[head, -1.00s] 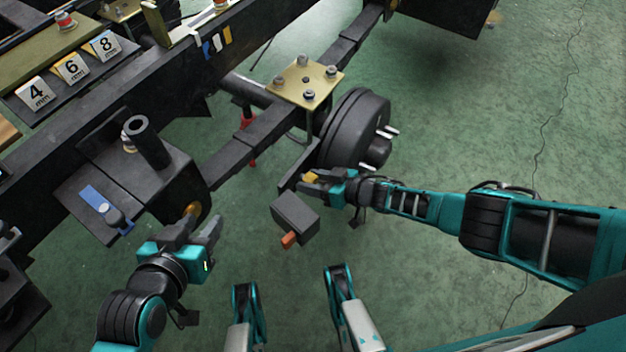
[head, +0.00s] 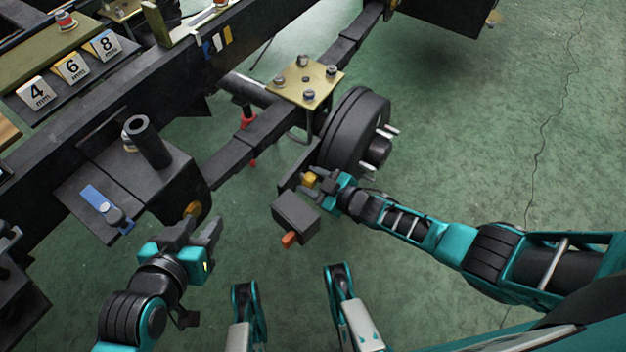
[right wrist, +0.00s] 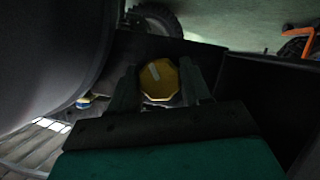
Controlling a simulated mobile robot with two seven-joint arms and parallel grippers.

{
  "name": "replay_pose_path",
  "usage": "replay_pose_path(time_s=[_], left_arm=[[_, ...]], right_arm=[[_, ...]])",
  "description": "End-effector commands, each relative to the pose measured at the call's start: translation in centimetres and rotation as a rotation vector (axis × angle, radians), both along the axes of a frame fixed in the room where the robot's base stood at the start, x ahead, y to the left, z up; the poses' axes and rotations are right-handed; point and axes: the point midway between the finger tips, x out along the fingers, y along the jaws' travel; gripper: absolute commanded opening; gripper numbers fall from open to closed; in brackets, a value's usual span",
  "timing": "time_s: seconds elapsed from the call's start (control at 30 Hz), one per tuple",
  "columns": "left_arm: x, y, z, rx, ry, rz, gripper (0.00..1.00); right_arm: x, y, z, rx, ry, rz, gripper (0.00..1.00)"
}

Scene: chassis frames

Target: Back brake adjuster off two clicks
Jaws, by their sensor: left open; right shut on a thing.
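The brake adjuster is a yellow many-sided knob (head: 309,180) beside the black brake drum (head: 345,135). The drum's dark curved wall fills the left of the right wrist view. My left gripper (head: 198,232) is open and empty, below a brass round piece (head: 192,209) on the black chassis bracket.
A dark box with an orange tab (head: 295,218) sits just below the right gripper. A brass plate with nuts (head: 306,82) tops the axle beam. Wheel studs (head: 388,131) stick out of the drum. Tiles marked 4, 6 and 8 mm (head: 70,68) stand at upper left. Green floor is clear at right.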

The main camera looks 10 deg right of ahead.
Motion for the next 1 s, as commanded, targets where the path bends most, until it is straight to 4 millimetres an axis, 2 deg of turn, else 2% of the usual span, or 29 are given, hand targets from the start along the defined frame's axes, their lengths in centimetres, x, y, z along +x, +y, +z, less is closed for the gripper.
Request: replay_pose_path(time_s=[0.5,1.0], left_arm=[[0.27,-0.09,0.14,-0.001,-0.007,-0.002,0.43],[0.22,-0.16,0.14,-0.002,-0.006,-0.004,0.43]], right_arm=[[-0.07,0.10,-0.11,-0.262,-0.258,-0.002,0.17],[-0.05,0.10,-0.10,-0.327,-0.323,0.002,0.17]])
